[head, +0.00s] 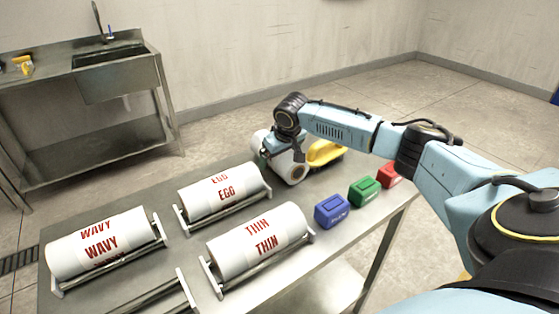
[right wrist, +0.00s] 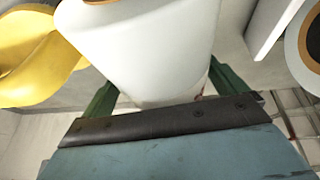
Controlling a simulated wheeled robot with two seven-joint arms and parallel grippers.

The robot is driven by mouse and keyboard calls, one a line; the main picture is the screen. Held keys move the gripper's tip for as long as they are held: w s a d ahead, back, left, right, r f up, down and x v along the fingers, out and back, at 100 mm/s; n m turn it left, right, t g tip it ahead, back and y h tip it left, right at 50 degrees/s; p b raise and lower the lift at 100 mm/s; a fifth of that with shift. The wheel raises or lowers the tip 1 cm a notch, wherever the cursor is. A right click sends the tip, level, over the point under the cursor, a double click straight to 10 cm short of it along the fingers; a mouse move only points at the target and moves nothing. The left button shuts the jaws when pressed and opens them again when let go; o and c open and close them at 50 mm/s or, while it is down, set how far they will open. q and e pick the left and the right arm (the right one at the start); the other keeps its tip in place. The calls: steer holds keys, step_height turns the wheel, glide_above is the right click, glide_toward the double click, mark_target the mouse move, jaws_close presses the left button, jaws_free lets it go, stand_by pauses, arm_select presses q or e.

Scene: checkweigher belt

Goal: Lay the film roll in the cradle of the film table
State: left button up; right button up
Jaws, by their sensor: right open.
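A white film roll (head: 291,171) with a brown core lies at the far right of the metal film table (head: 330,262). My right gripper (head: 268,157) is over this roll and partly hides it. In the right wrist view the white roll (right wrist: 140,45) lies between the green fingers of my right gripper (right wrist: 155,90), which are open. An empty cradle (head: 182,290) shows at the near edge, cut off by the frame. Other cradles hold rolls marked WAVY (head: 100,243), EGG (head: 225,195) and THIN (head: 258,242). My left gripper is out of view.
A yellow object (head: 326,153) lies just right of the gripped area, close to the roll. Blue (head: 332,211), green (head: 364,190) and red (head: 389,175) boxes line the right edge. A steel sink bench (head: 110,85) stands at the back left.

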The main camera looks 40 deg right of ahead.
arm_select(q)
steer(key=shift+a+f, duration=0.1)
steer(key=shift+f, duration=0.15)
arm_select(e)
steer(key=shift+a+f, duration=0.1)
steer(key=shift+f, duration=0.05)
steer(key=c, duration=1.6)
steer(key=shift+a+r+p, duration=0.1)
steer(key=shift+r+p, duration=0.6)
step_height(320, 180, up, 3)
steer(key=p, duration=0.3)
steer(key=shift+w, duration=0.1)
step_height(320, 180, up, 5)
steer(key=p, duration=0.5)
steer(key=shift+a+f+p, duration=0.1)
steer(key=shift+f+p, duration=0.05)
steer(key=shift+p, duration=0.2)
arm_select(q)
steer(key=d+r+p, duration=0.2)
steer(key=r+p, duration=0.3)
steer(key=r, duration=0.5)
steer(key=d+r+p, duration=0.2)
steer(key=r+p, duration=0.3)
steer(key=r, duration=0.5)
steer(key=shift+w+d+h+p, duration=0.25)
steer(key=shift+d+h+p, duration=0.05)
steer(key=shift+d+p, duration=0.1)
arm_select(e)
step_height(320, 180, up, 10)
steer(key=shift+f, duration=0.25)
